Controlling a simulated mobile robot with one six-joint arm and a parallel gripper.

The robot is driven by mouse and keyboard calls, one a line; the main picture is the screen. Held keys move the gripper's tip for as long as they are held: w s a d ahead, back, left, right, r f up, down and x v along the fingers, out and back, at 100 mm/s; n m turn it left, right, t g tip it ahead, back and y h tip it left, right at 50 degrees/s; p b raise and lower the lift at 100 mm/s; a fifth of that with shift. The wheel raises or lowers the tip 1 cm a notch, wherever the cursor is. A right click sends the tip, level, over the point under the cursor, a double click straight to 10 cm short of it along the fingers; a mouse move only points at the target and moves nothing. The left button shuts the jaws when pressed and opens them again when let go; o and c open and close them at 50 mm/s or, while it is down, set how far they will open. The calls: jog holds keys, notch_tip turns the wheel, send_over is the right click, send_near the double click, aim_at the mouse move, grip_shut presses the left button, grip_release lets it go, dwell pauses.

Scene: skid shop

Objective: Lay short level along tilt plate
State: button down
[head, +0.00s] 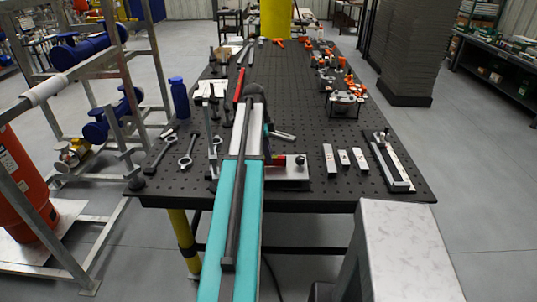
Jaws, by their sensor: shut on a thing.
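A silver plate on a dark base, which looks like the tilt plate (292,173), lies near the front edge of the black table, just right of my arm. A small red piece with a dark end, which looks like the short level (280,160), shows at this plate. My gripper (273,148) is at the far end of my teal arm and shut on the level. My arm hides most of the gripper and the plate's left part. I cannot tell whether the level touches the plate.
The perforated table (300,100) carries several silver blocks (343,157) and a framed plate (393,163) at right. Orange clamps (348,82) stand farther back.

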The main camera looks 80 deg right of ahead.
jog(key=shift+f, duration=0.35)
dwell(0.3)
jog(key=c, duration=1.6)
grip_release()
jog(key=shift+o, duration=0.6)
jog(key=shift+o, duration=0.7)
jog(key=shift+r, duration=0.1)
jog(key=shift+w+r+p, duration=0.15)
jog(key=shift+r+p, duration=0.2)
jog(key=shift+r, duration=0.35)
jog(key=shift+w+r+p, duration=0.15)
jog(key=shift+r+p, duration=0.2)
jog(key=shift+r, duration=0.35)
